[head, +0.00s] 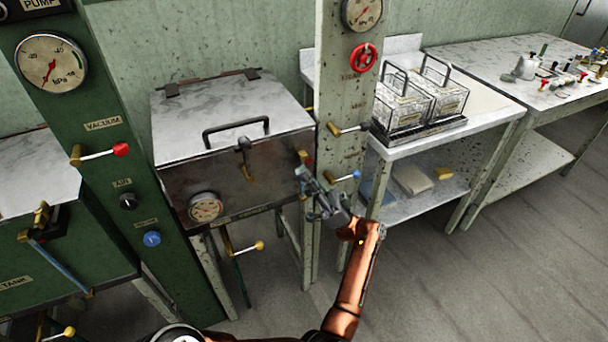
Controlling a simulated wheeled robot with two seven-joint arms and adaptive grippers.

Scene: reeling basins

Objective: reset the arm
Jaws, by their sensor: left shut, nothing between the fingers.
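My left arm (355,275) is orange and comes up from the bottom edge, bent at the wrist. My left gripper (304,174) is grey, shut and empty. It points up and to the left, in front of the right front corner of a steel basin (270,170) and the pale post beside it. I cannot tell whether it touches either. My right gripper is not in view.
The basin has a closed lid (225,110) with a black handle. A green panel (120,170) with gauge and levers stands left. A bench (480,108) right holds racked glassware (415,100). Floor at right is clear.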

